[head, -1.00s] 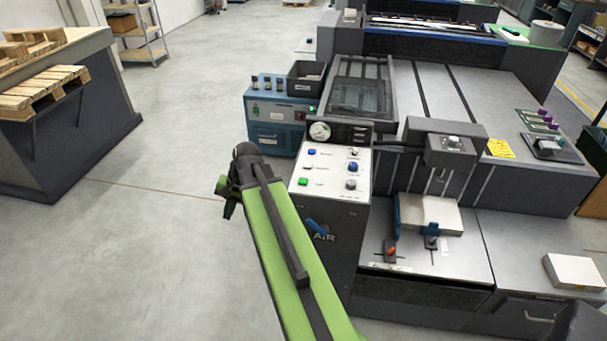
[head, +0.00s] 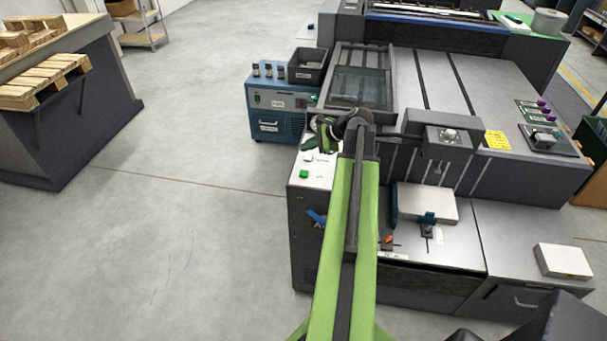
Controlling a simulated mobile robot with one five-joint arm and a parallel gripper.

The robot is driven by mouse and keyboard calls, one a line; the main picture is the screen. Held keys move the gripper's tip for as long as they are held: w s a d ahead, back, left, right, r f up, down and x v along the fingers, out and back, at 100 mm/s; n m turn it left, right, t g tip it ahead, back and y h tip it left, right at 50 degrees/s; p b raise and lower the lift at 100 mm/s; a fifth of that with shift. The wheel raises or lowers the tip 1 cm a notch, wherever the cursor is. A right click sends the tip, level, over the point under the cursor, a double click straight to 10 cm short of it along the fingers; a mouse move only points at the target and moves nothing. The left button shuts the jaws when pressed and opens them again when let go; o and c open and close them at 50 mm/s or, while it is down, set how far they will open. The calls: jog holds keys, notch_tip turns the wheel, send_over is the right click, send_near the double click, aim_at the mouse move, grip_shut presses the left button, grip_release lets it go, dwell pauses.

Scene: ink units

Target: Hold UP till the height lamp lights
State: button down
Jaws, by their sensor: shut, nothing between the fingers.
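The white control panel (head: 318,174) is on the front left of the large dark machine. A green button (head: 304,174) and a white button (head: 308,157) show on its left side. My green arm and wrist hide the panel's right side and upper part, including the gauge. My gripper (head: 318,141) is over the panel's upper left part, seen from behind. Its fingertips are partly hidden, it looks shut and empty, and I cannot tell whether it touches a button. The UP button and the height lamp cannot be picked out; labels are too small to read.
A blue box unit (head: 276,127) with a dark bin (head: 307,66) on top stands behind the panel. A paper stack (head: 428,203) sits on the machine's feed table, right of my arm. A pallet-loaded bench (head: 75,130) stands left. The floor between is clear.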

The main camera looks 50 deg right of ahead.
aim_at(306, 174)
notch_tip(306, 174, down, 9)
jog(key=b, duration=0.8)
jog(key=shift+b, duration=0.35)
dwell(1.3)
jog(key=shift+w+f+b, duration=0.15)
jog(key=shift+f+b, duration=0.15)
jog(key=shift+b, duration=0.05)
